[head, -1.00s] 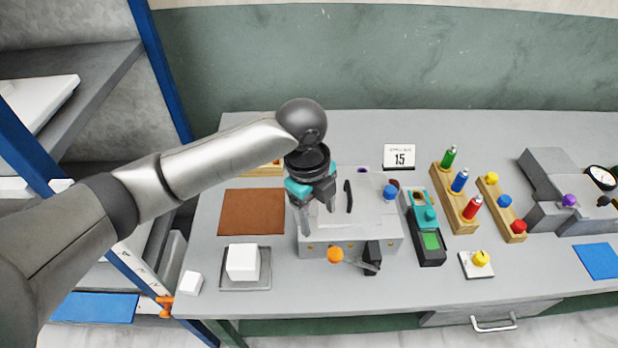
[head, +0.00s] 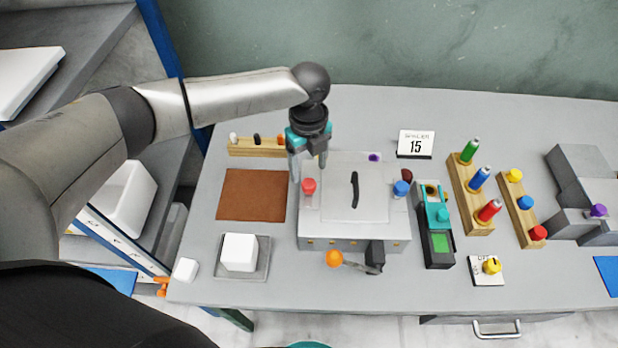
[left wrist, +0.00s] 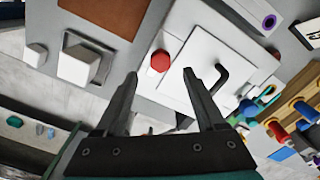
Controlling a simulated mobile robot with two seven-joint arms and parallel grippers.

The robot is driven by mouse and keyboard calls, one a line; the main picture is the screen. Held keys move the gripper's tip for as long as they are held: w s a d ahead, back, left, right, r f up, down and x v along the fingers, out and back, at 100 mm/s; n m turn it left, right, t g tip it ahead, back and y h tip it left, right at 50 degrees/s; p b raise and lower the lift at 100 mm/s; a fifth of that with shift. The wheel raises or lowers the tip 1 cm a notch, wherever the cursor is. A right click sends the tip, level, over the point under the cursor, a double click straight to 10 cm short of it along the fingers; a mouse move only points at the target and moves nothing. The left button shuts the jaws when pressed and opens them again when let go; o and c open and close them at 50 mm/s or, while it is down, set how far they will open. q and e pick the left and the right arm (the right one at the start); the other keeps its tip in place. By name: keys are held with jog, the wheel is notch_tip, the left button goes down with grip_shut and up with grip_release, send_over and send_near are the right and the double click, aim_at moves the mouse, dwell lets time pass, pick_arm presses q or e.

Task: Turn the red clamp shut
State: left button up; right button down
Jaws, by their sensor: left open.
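The red clamp (head: 308,187) is a round knob at the left side of the grey press's top (head: 335,212). It also shows in the left wrist view (left wrist: 159,62), just past and between the fingertips. My left gripper (head: 308,170) is open and empty, with its fingers pointing down behind the red clamp. In the left wrist view the gripper's two fingers (left wrist: 159,74) are spread wide with nothing between them; whether they touch the clamp cannot be told. My right gripper is not in view.
The press lid carries a black handle (head: 355,190). A blue knob (head: 401,188) and a purple knob (head: 375,157) sit on its other sides. An orange-ended lever (head: 334,258) juts from the front. A white block on a tray (head: 258,273) and brown mat (head: 250,195) lie left.

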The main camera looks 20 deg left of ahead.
aim_at(309, 182)
pick_arm(q)
notch_tip(309, 182, down, 6)
jog(key=shift+r, duration=0.1)
dwell(0.4)
grip_shut()
dwell(0.4)
